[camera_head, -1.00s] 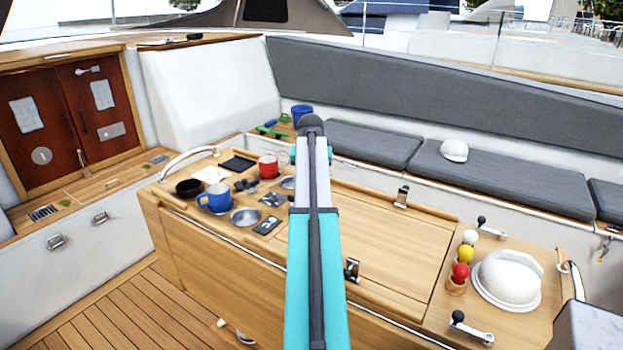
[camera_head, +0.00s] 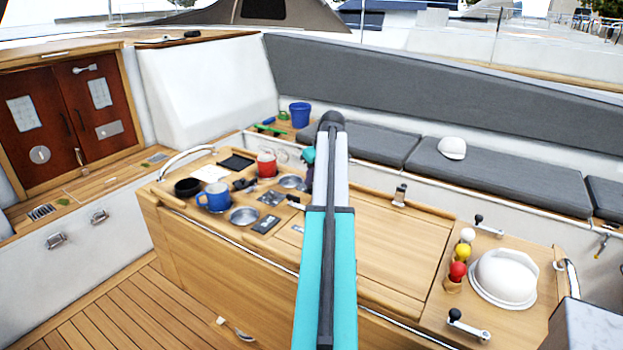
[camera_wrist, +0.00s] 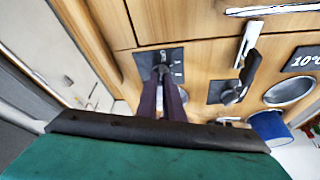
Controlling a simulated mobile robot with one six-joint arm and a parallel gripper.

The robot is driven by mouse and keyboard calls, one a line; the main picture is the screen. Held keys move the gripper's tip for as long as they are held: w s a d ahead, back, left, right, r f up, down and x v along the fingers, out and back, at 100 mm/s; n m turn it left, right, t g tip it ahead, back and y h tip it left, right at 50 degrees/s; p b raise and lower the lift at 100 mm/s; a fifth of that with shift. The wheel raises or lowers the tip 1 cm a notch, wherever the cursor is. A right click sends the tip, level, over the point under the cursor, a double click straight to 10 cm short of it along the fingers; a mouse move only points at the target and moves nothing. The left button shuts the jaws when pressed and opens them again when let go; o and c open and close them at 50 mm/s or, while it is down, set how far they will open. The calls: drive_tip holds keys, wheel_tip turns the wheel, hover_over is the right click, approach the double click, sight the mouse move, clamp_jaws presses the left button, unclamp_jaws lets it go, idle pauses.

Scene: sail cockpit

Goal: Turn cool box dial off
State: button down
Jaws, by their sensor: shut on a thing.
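In the wrist view my gripper (camera_wrist: 162,78) has its two dark fingers closed together on a small dark knob, the dial (camera_wrist: 161,68), which sits on a square dark plate (camera_wrist: 174,56) with pale marks set in the wooden top. The fingertips cover much of the dial, so its exact setting cannot be read. A display panel (camera_wrist: 303,60) reading "10°C" is at the right of the wrist view; it also shows as a dark panel (camera_head: 266,224) in the head view. In the head view my arm hides the dial and most of the gripper.
A second dark plate with a black-handled lever (camera_wrist: 240,85) is close right of my fingers.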

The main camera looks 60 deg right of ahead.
drive_tip(key=shift+s+n, duration=0.1)
drive_tip(key=shift+n, duration=0.3)
drive_tip(key=c, duration=1.9)
unclamp_jaws()
drive_tip(key=shift+r, duration=0.15)
drive_tip(key=b+v, duration=0.2)
drive_tip(key=v, duration=1.1)
drive_tip(key=shift+r, duration=0.2)
drive_tip(key=shift+d, duration=0.1)
